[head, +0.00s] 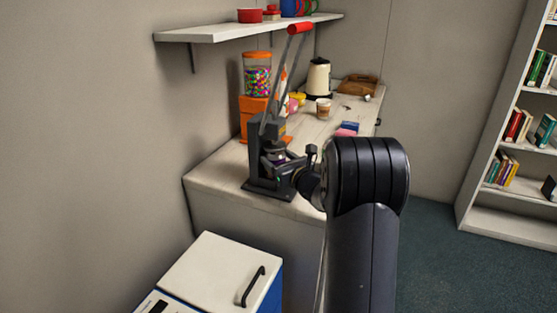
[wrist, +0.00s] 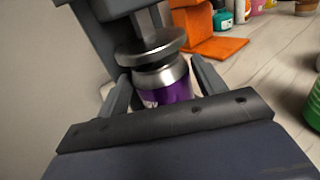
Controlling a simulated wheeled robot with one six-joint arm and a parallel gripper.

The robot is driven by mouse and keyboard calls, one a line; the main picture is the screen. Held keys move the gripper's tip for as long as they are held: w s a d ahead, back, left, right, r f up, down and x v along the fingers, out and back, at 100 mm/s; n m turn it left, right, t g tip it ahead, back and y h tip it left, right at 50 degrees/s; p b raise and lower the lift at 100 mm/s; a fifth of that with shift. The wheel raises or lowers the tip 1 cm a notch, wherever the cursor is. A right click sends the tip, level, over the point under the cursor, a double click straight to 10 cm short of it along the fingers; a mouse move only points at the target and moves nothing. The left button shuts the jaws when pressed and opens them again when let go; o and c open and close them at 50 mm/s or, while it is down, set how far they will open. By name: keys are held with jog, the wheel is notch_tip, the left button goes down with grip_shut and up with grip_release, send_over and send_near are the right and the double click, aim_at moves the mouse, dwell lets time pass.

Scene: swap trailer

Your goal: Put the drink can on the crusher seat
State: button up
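The drink can, purple with a silver top (wrist: 170,88), is upright between the two fingers of my gripper (wrist: 162,84) in the wrist view. The fingers lie close along both its sides and appear shut on it. The crusher's round metal press plate (wrist: 151,46) is just above the can's top. The can's base and the crusher seat are hidden behind my gripper's body, so I cannot tell whether they touch. In the head view the dark crusher (head: 264,160) stands on the counter with its red-gripped lever (head: 300,28) up.
The white counter (head: 222,176) carries an orange-lidded candy dispenser (head: 257,75), a kettle (head: 318,78), a cup (head: 323,109) and small items behind the crusher. A shelf (head: 245,29) is above. A white-topped cabinet (head: 215,272) is in front, and a bookshelf (head: 513,140) at right.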

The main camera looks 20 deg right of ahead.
jog(key=shift+r, duration=0.25)
jog(key=s+d, duration=0.2)
jog(key=s, duration=0.9)
jog(key=shift+s+d+b, duration=0.15)
jog(key=shift+s+b, duration=0.25)
